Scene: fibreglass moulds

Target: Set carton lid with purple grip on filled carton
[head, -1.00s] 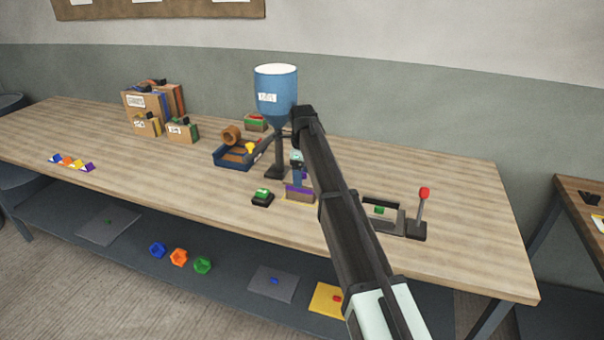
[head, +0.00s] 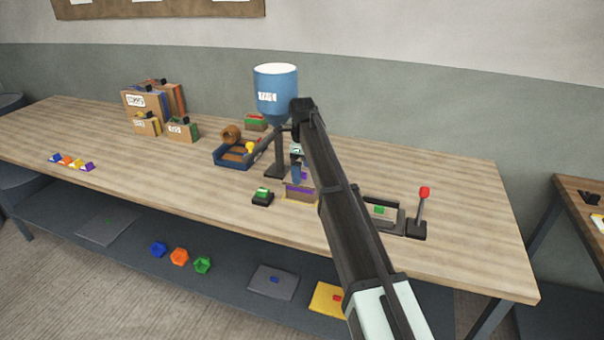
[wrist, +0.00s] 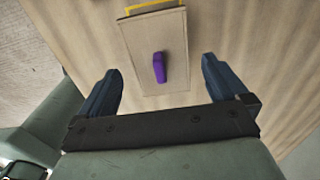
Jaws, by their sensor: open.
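In the wrist view a purple grip (wrist: 159,67) stands on a flat tan panel, the carton lid (wrist: 143,38), centred ahead of my jaws. My gripper (wrist: 162,88) is open, with one dark blue finger on each side of the grip's line and nothing between the fingertips. In the head view my gripper (head: 297,172) points down beside the blue hopper's stand, partly hidden by my arm.
A blue hopper (head: 276,92) on a dark stand rises close to my arm. A green-topped button (head: 262,196) lies left of the carton, and a red-knobbed lever (head: 421,210) stands right. A blue tray (head: 235,158) is behind left.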

